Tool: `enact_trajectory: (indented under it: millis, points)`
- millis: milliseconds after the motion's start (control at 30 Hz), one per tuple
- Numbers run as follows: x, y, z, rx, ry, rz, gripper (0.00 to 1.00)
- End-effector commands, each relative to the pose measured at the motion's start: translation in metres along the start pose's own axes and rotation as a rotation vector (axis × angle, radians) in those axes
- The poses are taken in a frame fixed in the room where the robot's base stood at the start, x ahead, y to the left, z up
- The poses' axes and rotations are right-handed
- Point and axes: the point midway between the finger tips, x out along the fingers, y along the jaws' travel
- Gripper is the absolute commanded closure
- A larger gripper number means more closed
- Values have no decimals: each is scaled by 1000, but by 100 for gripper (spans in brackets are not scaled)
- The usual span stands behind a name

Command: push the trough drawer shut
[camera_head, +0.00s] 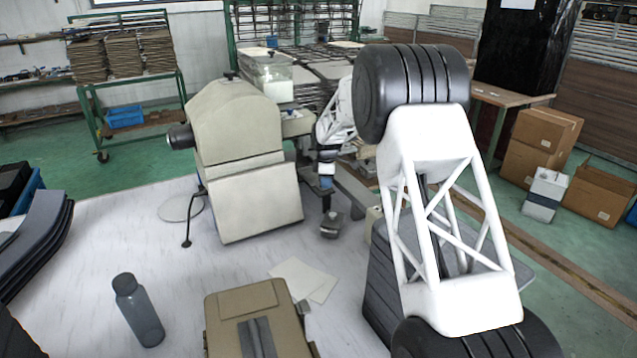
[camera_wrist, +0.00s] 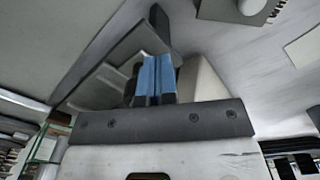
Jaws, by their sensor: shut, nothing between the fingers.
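The beige machine (camera_head: 235,140) stands on the pale table, with a flat slanted front panel (camera_head: 245,203). A long grey part (camera_head: 352,188), which looks like the trough drawer, sticks out to the right of the machine. Its far end is partly hidden by my arm. In the wrist view, a grey trough-like part (camera_wrist: 100,78) lies beyond my fingers, with a beige block (camera_wrist: 203,80) to the right. My gripper (camera_head: 326,182) is shut and empty, its blue fingertips (camera_wrist: 155,78) together. It is close to the trough; I cannot tell whether they touch.
A dark foot (camera_head: 331,224) stands below my gripper. A dark bottle (camera_head: 138,310), a beige bag (camera_head: 255,320) and white papers (camera_head: 303,278) lie or stand at the front of the table. Dark curved panels (camera_head: 35,245) are at the left. The table's middle is mostly clear.

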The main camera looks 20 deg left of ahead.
Motion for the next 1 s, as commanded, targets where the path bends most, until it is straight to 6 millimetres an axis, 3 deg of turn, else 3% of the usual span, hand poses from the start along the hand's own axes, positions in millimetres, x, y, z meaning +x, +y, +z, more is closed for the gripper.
enact_trajectory:
  millis: [1000]
  points:
    - [-1,13,-8,0,0,0,100]
